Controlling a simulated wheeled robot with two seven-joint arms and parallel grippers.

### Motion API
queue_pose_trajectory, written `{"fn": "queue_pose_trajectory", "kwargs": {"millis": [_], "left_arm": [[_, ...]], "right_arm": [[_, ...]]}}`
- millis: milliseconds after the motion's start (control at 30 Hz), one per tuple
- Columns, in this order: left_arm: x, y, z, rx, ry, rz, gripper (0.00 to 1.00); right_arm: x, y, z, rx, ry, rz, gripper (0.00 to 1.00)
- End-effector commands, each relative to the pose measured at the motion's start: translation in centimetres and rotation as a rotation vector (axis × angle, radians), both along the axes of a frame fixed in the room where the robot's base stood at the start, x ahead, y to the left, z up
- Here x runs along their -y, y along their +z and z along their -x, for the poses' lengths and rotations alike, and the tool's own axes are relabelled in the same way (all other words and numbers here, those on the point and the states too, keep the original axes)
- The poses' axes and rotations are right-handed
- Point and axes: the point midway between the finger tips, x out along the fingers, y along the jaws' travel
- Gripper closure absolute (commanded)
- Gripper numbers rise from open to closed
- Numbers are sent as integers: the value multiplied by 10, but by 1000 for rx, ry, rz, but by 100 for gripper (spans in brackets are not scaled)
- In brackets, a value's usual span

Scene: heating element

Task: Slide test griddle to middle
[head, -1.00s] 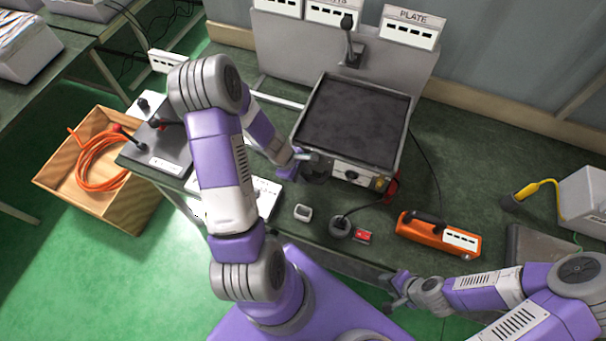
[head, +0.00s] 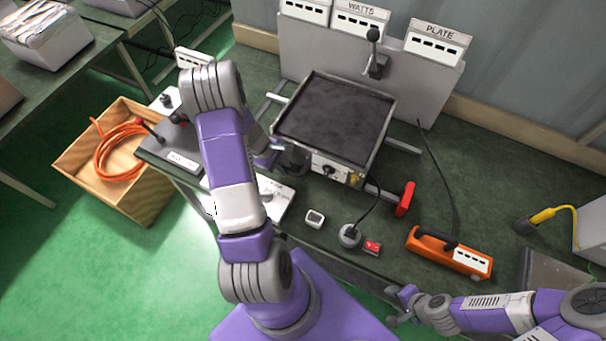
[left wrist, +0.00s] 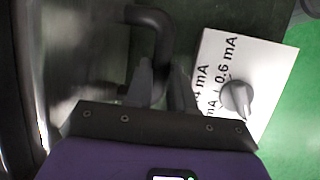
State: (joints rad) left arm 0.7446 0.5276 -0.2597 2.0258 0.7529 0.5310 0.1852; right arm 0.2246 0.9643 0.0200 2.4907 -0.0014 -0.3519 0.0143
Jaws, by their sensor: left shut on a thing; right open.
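The test griddle (head: 333,118), a dark square plate in a metal frame with a control panel on its front, sits on rails in front of the grey back panel. My left gripper (head: 280,156) is at its front left corner, shut on a dark curved handle (left wrist: 152,22), which shows in the left wrist view beside the fingers (left wrist: 162,88). My own arm and fingers partly hide the grip. My right gripper (head: 398,302) is open and empty at the table's front edge, away from the griddle.
A rail (head: 402,145) shows bare right of the griddle, near a red block (head: 405,198). A white dial box (head: 275,198) lies close below my left gripper. A round plug (head: 350,236) and an orange case (head: 446,254) stand toward the front.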

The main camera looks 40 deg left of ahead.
Motion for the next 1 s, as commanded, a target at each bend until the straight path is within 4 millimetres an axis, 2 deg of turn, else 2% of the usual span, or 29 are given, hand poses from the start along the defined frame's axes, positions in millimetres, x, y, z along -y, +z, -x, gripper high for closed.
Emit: {"fn": "queue_pose_trajectory", "kwargs": {"millis": [133,467,500,633,900,1000], "left_arm": [[-16,0,5,0,2,2,100],[-16,0,5,-1,-3,7,100],[-15,0,5,-1,-3,7,71],[-15,0,5,-1,-3,7,52],[-16,0,6,-1,-2,6,52],[-18,7,7,0,-1,4,52]], "right_arm": [[0,-2,0,0,0,0,57],[0,-2,0,0,0,0,57],[0,-2,0,0,0,0,57],[0,-2,0,0,0,0,57],[0,-1,0,0,0,0,57],[0,0,0,0,0,0,57]]}}
